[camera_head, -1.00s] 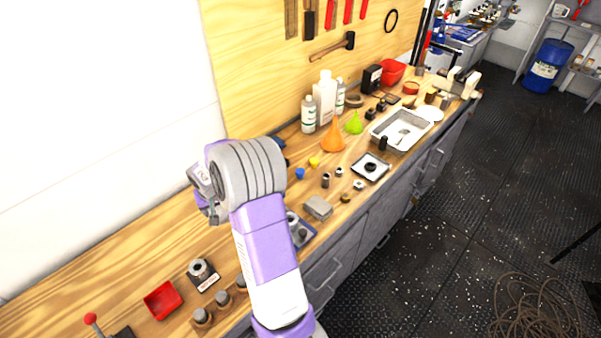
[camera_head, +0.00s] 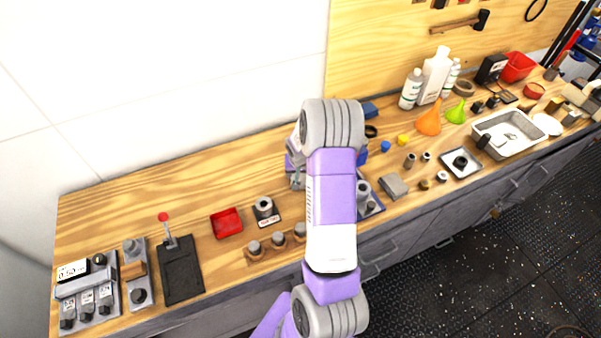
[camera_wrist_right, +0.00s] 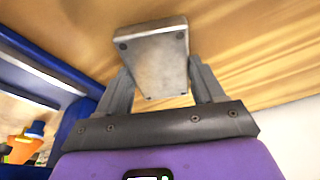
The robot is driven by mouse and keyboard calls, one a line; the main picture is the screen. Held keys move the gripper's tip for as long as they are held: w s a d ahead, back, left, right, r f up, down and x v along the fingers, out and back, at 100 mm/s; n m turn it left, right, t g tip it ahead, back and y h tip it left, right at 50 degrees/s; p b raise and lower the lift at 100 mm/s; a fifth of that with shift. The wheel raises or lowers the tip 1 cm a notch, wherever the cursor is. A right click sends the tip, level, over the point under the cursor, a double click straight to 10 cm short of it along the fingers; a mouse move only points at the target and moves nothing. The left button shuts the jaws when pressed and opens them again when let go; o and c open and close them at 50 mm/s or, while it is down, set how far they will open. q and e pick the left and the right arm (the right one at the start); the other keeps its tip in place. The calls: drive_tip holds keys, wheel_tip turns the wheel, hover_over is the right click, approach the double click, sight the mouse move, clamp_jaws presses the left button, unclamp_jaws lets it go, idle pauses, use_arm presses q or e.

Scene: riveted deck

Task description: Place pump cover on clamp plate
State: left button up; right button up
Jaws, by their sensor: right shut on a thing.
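The pump cover, a grey metal block with small corner holes (camera_wrist_right: 155,60), is between the fingers of my right gripper (camera_wrist_right: 158,82) in the right wrist view. The fingers are shut on its sides. In the head view my right gripper (camera_head: 297,178) is over the bench, largely hidden by my own wrist, and the cover cannot be made out there. What looks like the clamp plate, a dark plate (camera_head: 181,275) with a red-knobbed lever, lies on the bench left of my right gripper and apart from it. My left gripper is not in view.
A red tray (camera_head: 227,222), a small black-based fixture (camera_head: 266,212) and several pegs in a wooden holder (camera_head: 277,246) lie between the plate and my arm. A gauge block set (camera_head: 87,290) stands at far left. Bare wood lies behind the red tray.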

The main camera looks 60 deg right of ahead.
drive_tip(key=shift+f, duration=0.15)
drive_tip(key=o, duration=1.3)
